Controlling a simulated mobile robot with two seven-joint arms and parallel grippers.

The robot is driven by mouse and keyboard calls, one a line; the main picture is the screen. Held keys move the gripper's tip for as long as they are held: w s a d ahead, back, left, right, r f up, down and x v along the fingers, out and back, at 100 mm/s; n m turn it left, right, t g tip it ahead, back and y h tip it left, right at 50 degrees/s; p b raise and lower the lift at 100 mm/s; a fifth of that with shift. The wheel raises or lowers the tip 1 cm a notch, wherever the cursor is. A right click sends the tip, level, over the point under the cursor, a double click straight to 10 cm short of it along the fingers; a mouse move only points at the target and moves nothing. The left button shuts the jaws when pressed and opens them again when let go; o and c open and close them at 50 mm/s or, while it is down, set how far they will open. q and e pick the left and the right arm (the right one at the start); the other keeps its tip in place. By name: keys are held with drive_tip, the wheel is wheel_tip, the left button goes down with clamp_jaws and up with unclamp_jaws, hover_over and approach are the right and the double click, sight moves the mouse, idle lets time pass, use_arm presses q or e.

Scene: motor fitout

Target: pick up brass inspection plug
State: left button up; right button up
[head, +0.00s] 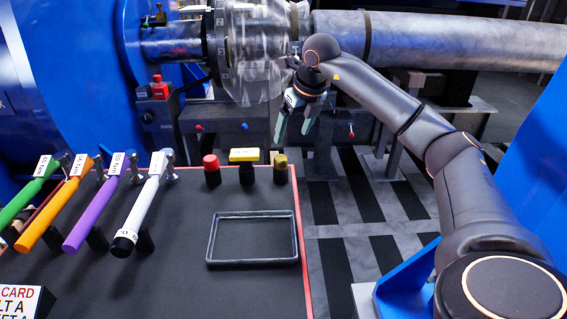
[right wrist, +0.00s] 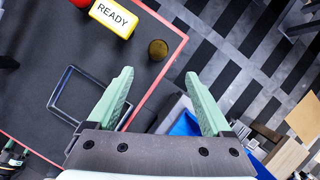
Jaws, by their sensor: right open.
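The brass inspection plug (head: 281,161) stands on a dark holder near the far right corner of the black bench top. In the right wrist view the plug (right wrist: 157,49) shows from above as a round brass-brown cap, just beyond the space between the fingertips. My right gripper (head: 293,132) has green fingers, spread apart and empty. In the head view it hangs above and beyond the plug, slightly to its right. In the right wrist view the gripper (right wrist: 160,73) touches nothing.
A yellow block (right wrist: 112,15) marked READY and a red-capped piece (head: 211,163) stand left of the plug. An empty rectangular tray (head: 209,240) lies nearer. Several coloured-handled tools, including a purple one (head: 91,213), stand at left. Blue machinery (head: 75,90) and a pipe lie behind.

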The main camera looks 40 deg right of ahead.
sight(282, 158)
drive_tip(key=b+x, duration=0.1)
drive_tip(key=x, duration=1)
drive_tip(key=shift+w+a+f, duration=0.1)
drive_tip(key=shift+w+f, duration=0.1)
drive_tip(key=shift+f, duration=0.15)
drive_tip(key=shift+c, duration=0.4)
clamp_jaws()
